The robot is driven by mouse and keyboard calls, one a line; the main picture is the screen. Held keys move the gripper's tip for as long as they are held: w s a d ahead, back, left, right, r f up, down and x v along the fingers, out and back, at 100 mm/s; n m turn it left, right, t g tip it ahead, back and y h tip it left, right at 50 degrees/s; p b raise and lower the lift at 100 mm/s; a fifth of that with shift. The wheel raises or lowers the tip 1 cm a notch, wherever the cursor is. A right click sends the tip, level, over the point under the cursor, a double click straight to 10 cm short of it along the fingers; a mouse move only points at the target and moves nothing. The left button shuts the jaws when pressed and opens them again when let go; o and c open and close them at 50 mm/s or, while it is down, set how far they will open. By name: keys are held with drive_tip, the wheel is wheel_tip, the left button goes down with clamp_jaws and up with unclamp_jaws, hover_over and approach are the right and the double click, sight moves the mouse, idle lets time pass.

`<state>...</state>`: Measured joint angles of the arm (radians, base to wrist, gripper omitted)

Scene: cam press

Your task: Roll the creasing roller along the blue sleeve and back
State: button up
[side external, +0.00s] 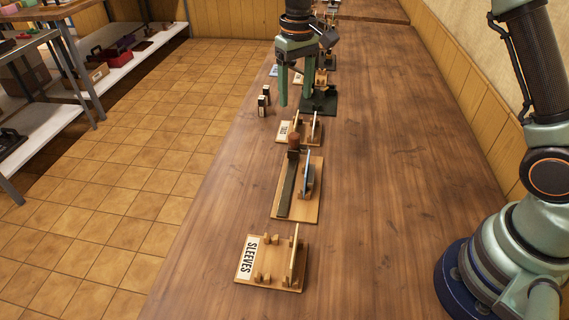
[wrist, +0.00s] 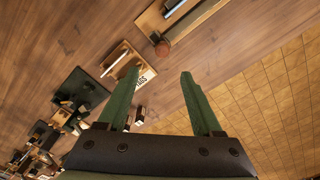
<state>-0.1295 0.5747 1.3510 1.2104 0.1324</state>
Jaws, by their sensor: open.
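The blue sleeve (side external: 307,163) stands near the right side of a wooden board (side external: 306,212) in the middle of the table. A long dark strip lies along the board's left side. A red-brown knob (side external: 294,140), seemingly the creasing roller's handle, stands at the strip's far end. The knob also shows in the wrist view (wrist: 162,48), at the top, ahead of my fingers. My gripper (side external: 296,100) is open and empty, above the table beyond the knob and apart from it. Its two green fingers (wrist: 160,82) are spread. The roller itself is not clear, and the sleeve is not clear in the wrist view.
A wooden rack labelled SLEEVES (side external: 268,277) stands nearest the camera. Another labelled rack (side external: 283,131) stands just beyond the board, close below my gripper. A dark green device (side external: 320,104) and small black bottles (side external: 262,106) are farther back.

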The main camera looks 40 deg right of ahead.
sight(294, 134)
drive_tip(key=f, duration=1.2)
drive_tip(key=shift+s+a+f, duration=0.15)
drive_tip(key=shift+s+a, duration=0.05)
clamp_jaws()
idle(1.3)
